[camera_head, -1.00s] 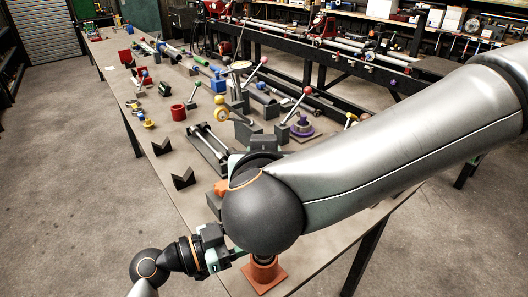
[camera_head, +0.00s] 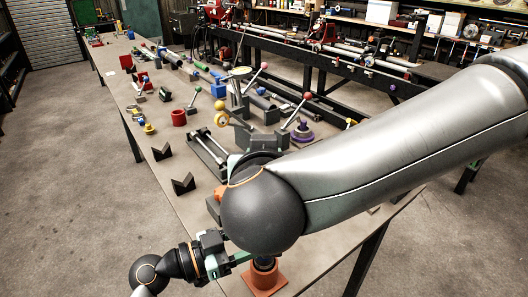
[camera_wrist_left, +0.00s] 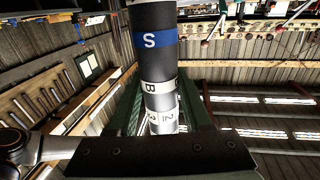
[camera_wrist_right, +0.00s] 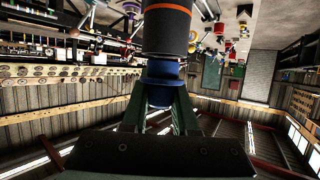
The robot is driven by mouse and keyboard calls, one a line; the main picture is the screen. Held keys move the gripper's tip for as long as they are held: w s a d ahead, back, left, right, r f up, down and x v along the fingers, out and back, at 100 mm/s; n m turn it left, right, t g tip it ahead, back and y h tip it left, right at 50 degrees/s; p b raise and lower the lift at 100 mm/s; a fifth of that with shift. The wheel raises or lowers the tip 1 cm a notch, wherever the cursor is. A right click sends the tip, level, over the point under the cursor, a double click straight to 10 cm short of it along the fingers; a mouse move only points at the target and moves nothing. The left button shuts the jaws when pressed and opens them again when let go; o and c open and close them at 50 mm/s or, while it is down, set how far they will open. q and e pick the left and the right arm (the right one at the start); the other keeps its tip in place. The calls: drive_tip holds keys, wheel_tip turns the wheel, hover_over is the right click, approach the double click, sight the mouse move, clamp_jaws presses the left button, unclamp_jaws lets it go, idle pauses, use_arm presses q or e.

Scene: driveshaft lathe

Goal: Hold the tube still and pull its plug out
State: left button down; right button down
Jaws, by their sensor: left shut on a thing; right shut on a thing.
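In the left wrist view a dark tube (camera_wrist_left: 153,58) with a blue band marked S and pale lettered bands runs between the fingers of my left gripper (camera_wrist_left: 160,118), which is shut on it. In the right wrist view my right gripper (camera_wrist_right: 160,108) is shut on a blue plug (camera_wrist_right: 161,88) at the end of a dark cylinder with an orange band (camera_wrist_right: 167,28). In the head view my left gripper (camera_head: 238,259) reaches in just above an orange stand (camera_head: 264,281). My right arm hides my right gripper and most of the tube there.
A red cup (camera_head: 179,118), two dark V-blocks (camera_head: 183,184) and a railed fixture (camera_head: 208,150) stand on the long bench. More coloured parts and ball-ended levers crowd its middle. The bench's left edge is close to my left gripper. Bare bench lies right of the orange stand.

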use_arm(q)
drive_tip(key=shift+s+f, duration=0.1)
drive_tip(key=shift+f, duration=0.3)
use_arm(e)
drive_tip(key=shift+r, duration=0.4)
drive_tip(key=c, duration=1.2)
unclamp_jaws()
drive_tip(key=shift+c, duration=0.2)
clamp_jaws()
drive_tip(key=shift+r, duration=0.1)
drive_tip(key=shift+r, duration=2.75)
